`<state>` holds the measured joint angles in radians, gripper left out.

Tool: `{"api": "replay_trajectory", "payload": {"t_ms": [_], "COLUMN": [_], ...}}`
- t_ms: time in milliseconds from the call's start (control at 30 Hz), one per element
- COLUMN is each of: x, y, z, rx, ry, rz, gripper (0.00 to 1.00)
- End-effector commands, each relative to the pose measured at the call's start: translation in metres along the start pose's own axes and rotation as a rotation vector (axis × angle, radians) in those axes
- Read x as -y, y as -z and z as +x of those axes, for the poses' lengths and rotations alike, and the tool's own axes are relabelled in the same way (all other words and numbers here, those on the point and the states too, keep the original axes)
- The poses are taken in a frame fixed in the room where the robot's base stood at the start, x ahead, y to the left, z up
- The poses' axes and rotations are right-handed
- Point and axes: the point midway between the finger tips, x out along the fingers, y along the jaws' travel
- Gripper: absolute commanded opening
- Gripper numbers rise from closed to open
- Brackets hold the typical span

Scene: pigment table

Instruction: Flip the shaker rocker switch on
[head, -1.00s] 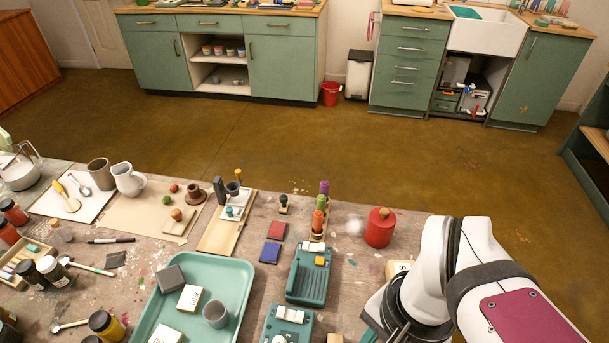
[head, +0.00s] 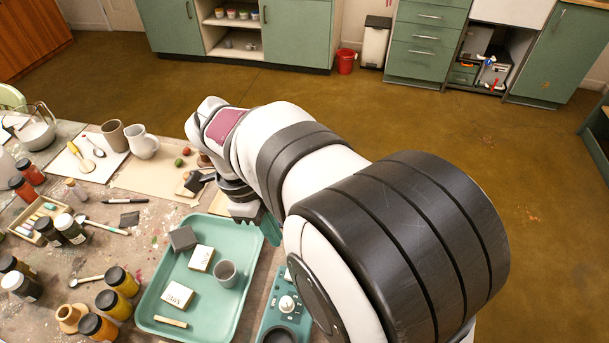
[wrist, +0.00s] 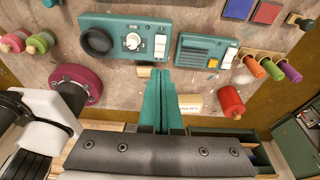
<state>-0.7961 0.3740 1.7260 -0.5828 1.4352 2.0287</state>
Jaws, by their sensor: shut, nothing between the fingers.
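Two teal devices lie side by side in the wrist view. The left device (wrist: 118,24) has a dark round cup (wrist: 97,42), a white dial (wrist: 133,41) and a white rocker switch (wrist: 160,47). The right device (wrist: 197,43) has a slotted grille, a yellow button (wrist: 213,63) and a white rocker (wrist: 230,55). Neither rocker's on or off position is clear. My gripper (wrist: 160,72) is shut and empty, its teal fingertips near the devices' lower edges, by the gap between them. In the head view, my arm hides the right device and part of the left device (head: 270,318).
A teal tray (head: 150,318) with blocks and a grey cup stands beside the devices. In the wrist view, a red canister (wrist: 231,103), a lettered block (wrist: 190,102) and a small wooden block (wrist: 144,72) lie near my fingers.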

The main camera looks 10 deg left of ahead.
Motion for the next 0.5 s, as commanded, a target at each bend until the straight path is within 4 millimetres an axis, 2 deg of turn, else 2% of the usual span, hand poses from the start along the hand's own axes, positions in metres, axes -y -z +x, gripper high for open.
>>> {"api": "replay_trajectory", "payload": {"t_ms": [433,500], "x": [-0.001,-0.001], "y": [0.001,-0.005], "z": [0.094,0.106], "rx": [-0.002,-0.001], "ry": [-0.004,-0.003], "rz": [0.0,0.0], "gripper": [0.0,0.0]}}
